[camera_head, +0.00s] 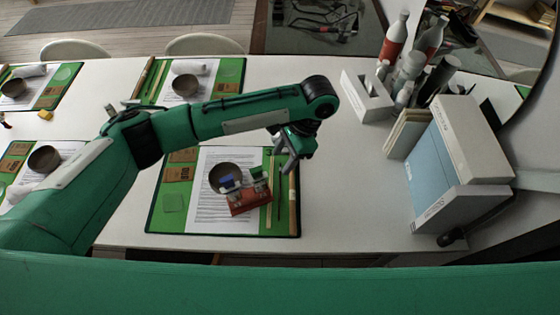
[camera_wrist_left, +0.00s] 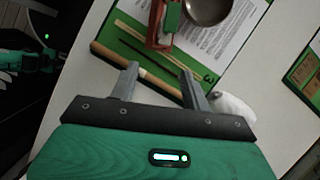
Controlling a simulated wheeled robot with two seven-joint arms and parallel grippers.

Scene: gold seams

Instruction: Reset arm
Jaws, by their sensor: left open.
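My left arm (camera_head: 230,110) is green and reaches in from the left over the white table. Its gripper (camera_head: 285,158) hangs above the right edge of a green mat (camera_head: 170,222). In the left wrist view the two grey fingers (camera_wrist_left: 158,88) stand wide apart with nothing held between them. A wooden rod (camera_wrist_left: 140,74) lies on the mat beyond the fingertips. My right gripper does not show in either view.
A bowl (camera_head: 224,177) and a red block-like holder (camera_head: 250,197) sit on the mat's paper. Boxes (camera_head: 465,140), bottles (camera_head: 396,36) and a white holder (camera_head: 366,98) stand at the right. The table between mat and boxes (camera_head: 345,190) is clear.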

